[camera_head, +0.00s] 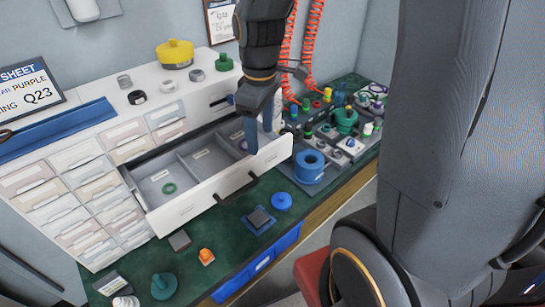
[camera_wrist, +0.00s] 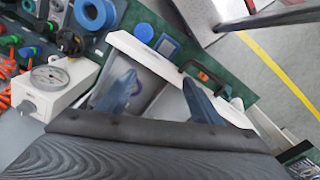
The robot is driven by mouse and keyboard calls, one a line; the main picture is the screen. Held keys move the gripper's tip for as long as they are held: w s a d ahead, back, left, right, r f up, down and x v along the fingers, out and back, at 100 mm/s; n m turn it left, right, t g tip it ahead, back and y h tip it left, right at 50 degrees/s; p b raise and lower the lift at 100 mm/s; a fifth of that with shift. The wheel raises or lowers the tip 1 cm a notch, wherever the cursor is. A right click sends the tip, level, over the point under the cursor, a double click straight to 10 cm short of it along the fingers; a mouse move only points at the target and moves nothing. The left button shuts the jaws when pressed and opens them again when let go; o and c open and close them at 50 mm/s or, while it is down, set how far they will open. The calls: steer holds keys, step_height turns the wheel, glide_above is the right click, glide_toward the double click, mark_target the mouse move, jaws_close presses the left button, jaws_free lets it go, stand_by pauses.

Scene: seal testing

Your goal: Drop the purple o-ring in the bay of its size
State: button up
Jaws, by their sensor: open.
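The white drawer (camera_head: 220,193) is pulled out and split into grey bays. A green o-ring (camera_head: 169,188) lies in the left bay. A small purple curve (camera_head: 243,145), seemingly the purple o-ring, shows in the right bay, partly hidden behind a finger of my gripper. My gripper (camera_head: 259,124) is over the right bay, its blue fingers pointing down and apart.
A white cabinet with small drawers (camera_head: 98,187) stands at left. Yellow (camera_head: 175,55) and green (camera_head: 223,62) parts sit on top. A blue spool (camera_head: 309,166), a blue cap (camera_head: 281,201) and test fittings crowd the green bench right of the drawer. A gauge (camera_wrist: 50,77) is nearby.

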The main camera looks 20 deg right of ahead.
steer(key=s+f+m, duration=0.2)
steer(key=s+m, duration=0.5)
steer(key=m, duration=0.1)
steer(key=shift+s+f+m+t, duration=0.3)
steer(key=shift+s+m, duration=0.1)
stand_by(0.6)
